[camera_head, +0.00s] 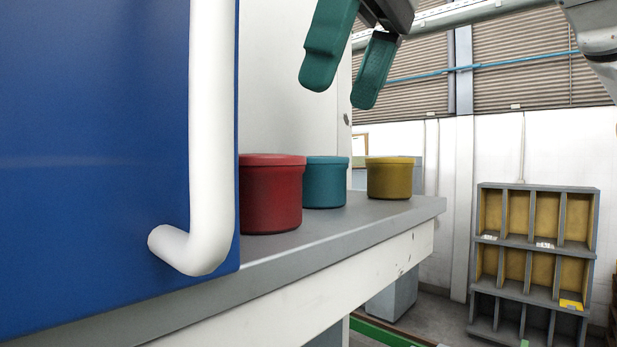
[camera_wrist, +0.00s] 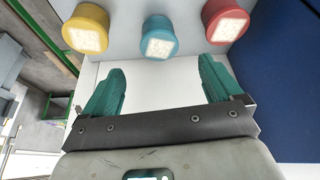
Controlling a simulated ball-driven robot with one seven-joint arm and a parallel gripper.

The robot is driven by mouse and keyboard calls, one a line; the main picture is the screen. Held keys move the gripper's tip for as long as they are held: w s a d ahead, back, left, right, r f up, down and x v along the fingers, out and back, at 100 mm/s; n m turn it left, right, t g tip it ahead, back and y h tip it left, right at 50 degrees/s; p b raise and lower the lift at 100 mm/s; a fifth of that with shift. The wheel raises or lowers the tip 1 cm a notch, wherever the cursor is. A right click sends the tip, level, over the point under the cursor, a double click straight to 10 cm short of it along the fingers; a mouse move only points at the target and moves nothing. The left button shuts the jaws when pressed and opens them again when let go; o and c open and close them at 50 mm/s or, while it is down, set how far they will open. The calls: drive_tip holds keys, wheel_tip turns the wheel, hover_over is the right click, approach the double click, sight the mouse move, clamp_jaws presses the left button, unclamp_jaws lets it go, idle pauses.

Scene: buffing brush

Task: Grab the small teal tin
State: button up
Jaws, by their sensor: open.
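The small teal tin (camera_head: 325,184) stands upright on the grey shelf (camera_head: 330,238), between a red tin (camera_head: 270,196) and a yellow tin (camera_head: 390,179). The red tin hides part of its left side in the head view. In the wrist view the teal tin (camera_wrist: 159,37) is in the middle at the top, with a pale speckled top. My gripper (camera_head: 342,88) has two teal fingers, spread apart and empty, above the tins in the head view. In the wrist view my gripper (camera_wrist: 158,88) is open, with the teal tin beyond and between the fingertips, not touching them.
A blue panel (camera_head: 95,140) with a white bar handle (camera_head: 212,130) stands at the left, close to the red tin. The yellow tin is near the shelf's right end. A grey pigeonhole rack (camera_head: 535,245) stands farther off on the right.

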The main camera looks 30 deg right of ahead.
sight(320, 165)
drive_tip(key=x, duration=0.4)
drive_tip(key=shift+w+f, duration=0.1)
drive_tip(key=shift+f, duration=0.1)
drive_tip(key=shift+x, duration=2.65)
drive_tip(key=shift+d, duration=0.1)
drive_tip(key=c, duration=1.1)
drive_tip(key=shift+r, duration=0.1)
drive_tip(key=shift+c, duration=0.2)
